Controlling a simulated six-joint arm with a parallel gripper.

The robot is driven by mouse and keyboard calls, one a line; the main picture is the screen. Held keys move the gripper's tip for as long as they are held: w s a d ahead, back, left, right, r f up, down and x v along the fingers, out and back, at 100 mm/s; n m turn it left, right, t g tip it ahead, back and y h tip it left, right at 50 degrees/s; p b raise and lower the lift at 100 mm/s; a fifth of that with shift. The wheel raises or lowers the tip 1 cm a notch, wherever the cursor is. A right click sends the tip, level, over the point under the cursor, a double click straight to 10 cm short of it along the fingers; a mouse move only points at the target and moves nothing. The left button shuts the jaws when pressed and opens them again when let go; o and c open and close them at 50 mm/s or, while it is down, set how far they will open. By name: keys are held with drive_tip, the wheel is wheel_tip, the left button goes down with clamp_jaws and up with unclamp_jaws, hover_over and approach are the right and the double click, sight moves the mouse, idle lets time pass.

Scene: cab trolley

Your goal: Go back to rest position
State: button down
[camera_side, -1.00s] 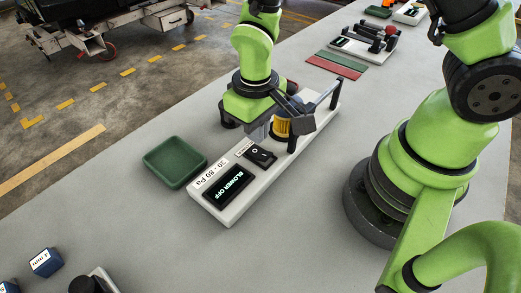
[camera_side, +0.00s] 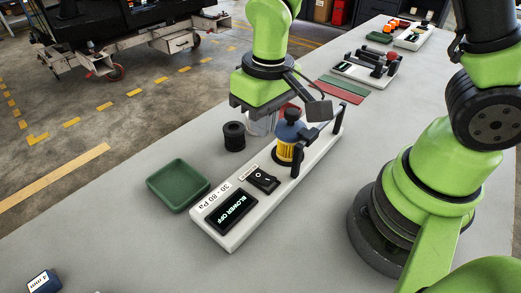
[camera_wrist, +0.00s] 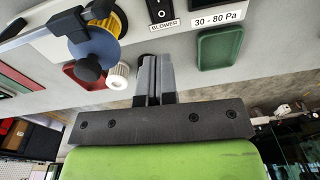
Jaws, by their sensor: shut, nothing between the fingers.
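My gripper (camera_side: 262,124) is shut and empty, raised above the table behind the blower unit in the side view. The wrist view shows its two fingers (camera_wrist: 153,78) together with nothing between them. The white blower unit (camera_side: 218,236) carries a display reading "BLOWER OFF", a black rocker switch (camera_side: 263,180) and a label "30 - 80 Pa". At its far end a yellow cylinder (camera_side: 285,152) stands upright under a blue disc with a black knob (camera_side: 292,115), beside a black handle frame (camera_side: 297,160). The fingers are apart from these parts.
A dark green tray (camera_side: 178,184) lies left of the unit; it also shows in the wrist view (camera_wrist: 220,47). A black ribbed cylinder (camera_side: 234,136) stands near my gripper. Red and green mats (camera_side: 340,90) and another device (camera_side: 366,68) lie farther back. The left front table is mostly clear.

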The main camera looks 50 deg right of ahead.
drive_tip(key=s+d+r+m+t, duration=0.1)
drive_tip(key=s+d+r+t, duration=0.1)
drive_tip(key=s+r, duration=0.3)
drive_tip(key=s+d+r+m+t+y, duration=0.1)
drive_tip(key=s+r+t, duration=0.3)
drive_tip(key=r, duration=0.7)
drive_tip(key=shift+s+d+r+m+y, duration=0.35)
drive_tip(key=shift+s+d+m, duration=0.35)
drive_tip(key=shift+s+d, duration=0.25)
drive_tip(key=shift+a, duration=0.1)
